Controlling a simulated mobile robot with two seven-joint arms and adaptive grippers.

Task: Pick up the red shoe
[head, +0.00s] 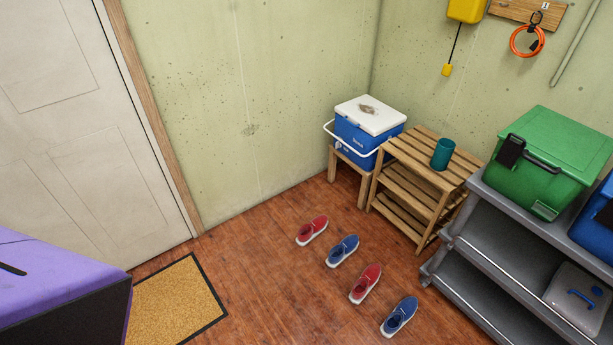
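Two red shoes lie on the wooden floor in the head view. One red shoe (312,231) is at the far end of a row of shoes, towards the wall. The other red shoe (365,284) lies nearer, between two blue shoes. The far blue shoe (342,250) and the near blue shoe (399,317) have white soles like the red ones. The shoes stand apart from each other. Neither of my grippers shows in this view.
A slatted wooden rack (418,187) with a teal cup (443,154) stands beyond the shoes, beside a blue cooler (358,141). A grey shelf (508,276) bounds the right. A doormat (180,303) and a purple object (60,275) are at left. Floor around the shoes is clear.

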